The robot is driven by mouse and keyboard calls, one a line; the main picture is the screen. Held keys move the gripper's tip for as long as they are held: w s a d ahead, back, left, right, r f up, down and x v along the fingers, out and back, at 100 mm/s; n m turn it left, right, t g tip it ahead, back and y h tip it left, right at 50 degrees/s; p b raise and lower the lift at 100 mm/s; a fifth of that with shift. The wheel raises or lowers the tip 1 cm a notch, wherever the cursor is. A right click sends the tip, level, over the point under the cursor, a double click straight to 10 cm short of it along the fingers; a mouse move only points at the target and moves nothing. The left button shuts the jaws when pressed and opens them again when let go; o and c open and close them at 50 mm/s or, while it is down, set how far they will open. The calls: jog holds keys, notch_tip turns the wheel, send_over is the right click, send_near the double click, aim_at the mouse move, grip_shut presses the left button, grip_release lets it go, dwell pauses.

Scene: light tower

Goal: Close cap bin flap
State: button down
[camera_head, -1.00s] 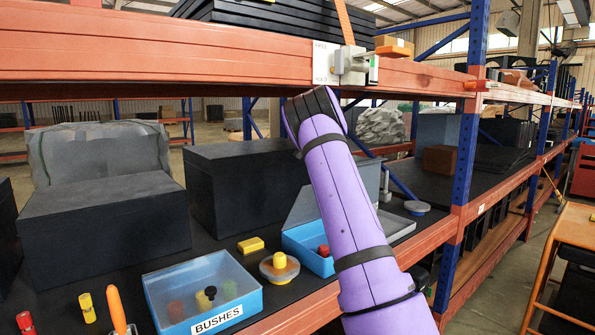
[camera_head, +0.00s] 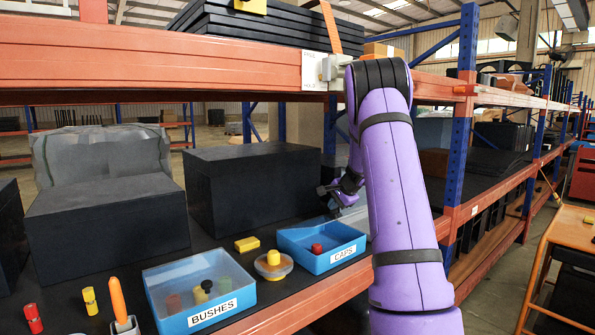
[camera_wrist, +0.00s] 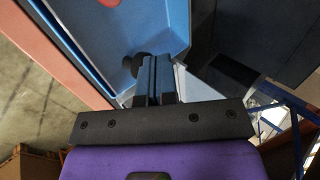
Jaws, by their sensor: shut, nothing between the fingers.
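The blue cap bin (camera_head: 322,262), labelled CAPS, stands at the shelf's front edge in the head view. A red cap (camera_head: 317,248) shows in it. My gripper (camera_head: 333,192) is behind the bin's right end, partly hidden by my arm. In the wrist view my gripper's fingers (camera_wrist: 155,75) are together and empty, close to a dark round knob (camera_wrist: 133,65) and the bin's blue surface (camera_wrist: 155,25). Whether they touch is unclear.
The blue BUSHES bin (camera_head: 205,290) stands left of the cap bin. A yellow block (camera_head: 248,244) and a round piece with a yellow top (camera_head: 273,262) lie between. A large black box (camera_head: 250,185) stands behind. The orange shelf beam (camera_head: 150,60) runs overhead.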

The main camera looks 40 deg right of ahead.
jog(key=s+f, duration=0.4)
jog(key=f, duration=0.5)
jog(key=shift+a, duration=0.2)
jog(key=shift+s+f, duration=0.1)
notch_tip(320, 180, up, 5)
jog(key=shift+r, duration=0.1)
jog(key=s+r, duration=0.3)
jog(key=s, duration=0.5)
jog(key=shift+s+a+r, duration=0.2)
jog(key=shift+s+r, duration=0.15)
jog(key=shift+r, duration=0.05)
